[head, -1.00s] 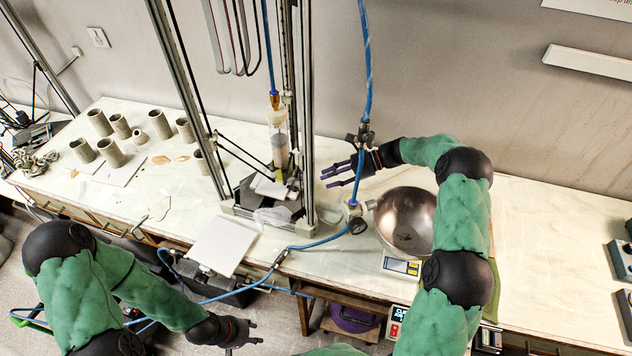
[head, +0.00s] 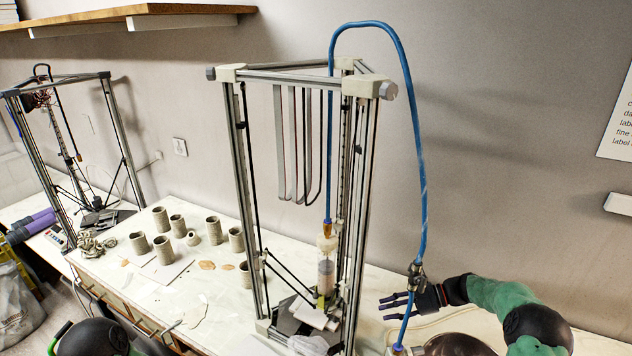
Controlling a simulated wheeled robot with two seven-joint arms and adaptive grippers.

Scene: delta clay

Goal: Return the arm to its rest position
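My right arm (head: 497,298) comes in from the lower right in its green cover. My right gripper (head: 395,301) is dark with purple fingers that are spread apart, with nothing seen between them. It hangs over the table just right of the delta printer, close to the blue hose (head: 422,190) and its valve.
The tall delta printer frame (head: 245,190) stands left of the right gripper. The metal bowl (head: 458,345) sits below the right arm. Several clay cylinders (head: 162,250) stand on the table's left part. A second printer (head: 115,130) is at far left. A wooden shelf (head: 130,13) hangs above.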

